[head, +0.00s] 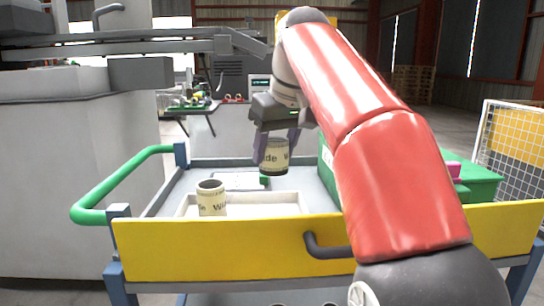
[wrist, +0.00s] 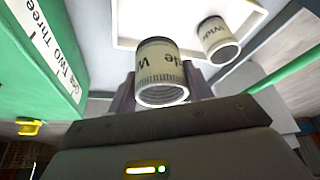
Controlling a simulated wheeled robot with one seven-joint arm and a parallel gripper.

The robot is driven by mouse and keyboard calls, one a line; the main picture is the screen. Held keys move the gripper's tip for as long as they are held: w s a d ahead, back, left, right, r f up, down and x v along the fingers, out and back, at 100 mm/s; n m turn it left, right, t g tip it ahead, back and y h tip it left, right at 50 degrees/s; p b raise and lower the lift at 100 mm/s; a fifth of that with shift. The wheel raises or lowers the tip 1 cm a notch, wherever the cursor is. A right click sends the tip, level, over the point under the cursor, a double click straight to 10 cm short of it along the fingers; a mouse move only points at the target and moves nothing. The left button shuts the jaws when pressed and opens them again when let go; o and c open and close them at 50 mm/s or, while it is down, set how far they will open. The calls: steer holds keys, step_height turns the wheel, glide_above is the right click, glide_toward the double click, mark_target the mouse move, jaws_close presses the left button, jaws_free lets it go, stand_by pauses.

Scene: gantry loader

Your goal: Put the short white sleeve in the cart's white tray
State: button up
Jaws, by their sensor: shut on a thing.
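My gripper (head: 275,148) is shut on an off-white sleeve (head: 275,158) with dark lettering, held upright above the cart, behind the white tray. In the wrist view the held sleeve (wrist: 160,72) sits between the fingers, its ribbed open end towards the camera. The white tray (head: 285,203) lies on the cart, behind the yellow front panel. A second off-white lettered sleeve (head: 211,198) stands in the tray's left part. The wrist view also shows this second sleeve (wrist: 217,40) and the tray (wrist: 190,47), apart from the held sleeve. The yellow panel hides the tray's lower front.
A green box (head: 482,185) with a white label stands at the cart's right, partly behind my arm. A flat white item (head: 237,181) lies behind the tray. A green handle (head: 115,190) is at the cart's left. The tray's middle and right look clear.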

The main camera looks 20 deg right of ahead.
steer(key=shift+w+f, duration=0.15)
steer(key=shift+f, duration=1.2)
step_height(320, 180, down, 5)
steer(key=shift+f+b, duration=0.1)
steer(key=shift+b, duration=0.2)
steer(key=shift+f+b, duration=0.45)
steer(key=shift+f, duration=0.25)
steer(key=shift+f+b, duration=0.45)
steer(key=shift+f, duration=0.15)
steer(key=o, duration=1.4)
